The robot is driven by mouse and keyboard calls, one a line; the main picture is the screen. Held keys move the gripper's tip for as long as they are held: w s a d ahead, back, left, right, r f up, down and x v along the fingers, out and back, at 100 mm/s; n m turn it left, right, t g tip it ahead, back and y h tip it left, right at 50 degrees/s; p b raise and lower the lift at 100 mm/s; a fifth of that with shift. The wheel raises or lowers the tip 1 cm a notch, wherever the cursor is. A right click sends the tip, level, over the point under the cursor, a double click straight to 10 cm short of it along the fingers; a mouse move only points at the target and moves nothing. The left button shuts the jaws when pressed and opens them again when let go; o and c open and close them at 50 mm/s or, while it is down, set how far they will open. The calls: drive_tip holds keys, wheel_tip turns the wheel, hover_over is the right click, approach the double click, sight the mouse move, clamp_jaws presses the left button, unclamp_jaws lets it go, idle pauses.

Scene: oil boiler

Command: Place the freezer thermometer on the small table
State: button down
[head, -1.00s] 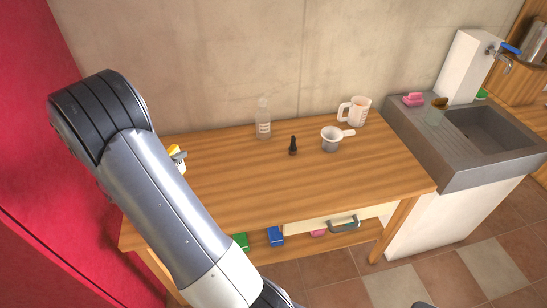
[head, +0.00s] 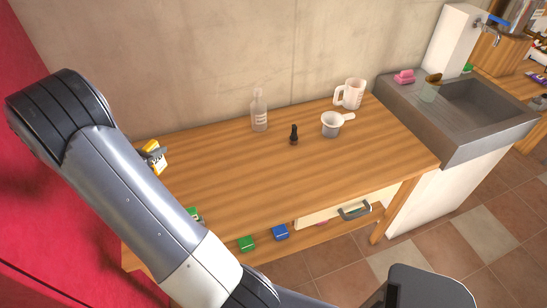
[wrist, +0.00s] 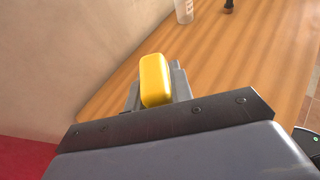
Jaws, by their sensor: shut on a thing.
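A small rounded yellow object with a pale face (head: 153,158), apparently the freezer thermometer, is at the left end of the wooden table (head: 240,180) in the head view. In the wrist view the yellow object (wrist: 155,80) sits between the grey fingers of my gripper (wrist: 158,88). My gripper is shut on it. In the head view only a grey finger part of my gripper (head: 152,150) shows beside it; my arm hides the rest. The wrist view shows the bare tabletop (wrist: 250,70) beyond; I cannot tell the height above it.
On the table stand a clear bottle (head: 259,112), a small dark bottle (head: 294,136), a grey pot (head: 331,126) and a white mug (head: 352,93). A green item (head: 193,213) shows beside my arm. The sink (head: 470,115) is at right. The table's middle is clear.

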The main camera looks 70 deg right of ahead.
sight(158, 162)
drive_tip(key=f+b, duration=0.2)
drive_tip(key=f, duration=0.1)
drive_tip(key=f+b, duration=0.2)
drive_tip(key=shift+w, duration=0.25)
wheel_tip(158, 162, down, 10)
drive_tip(key=shift+p, duration=0.5)
drive_tip(key=shift+f, duration=0.2)
drive_tip(key=c, duration=1.3)
unclamp_jaws()
drive_tip(key=shift+o, duration=0.2)
drive_tip(key=shift+r, duration=0.1)
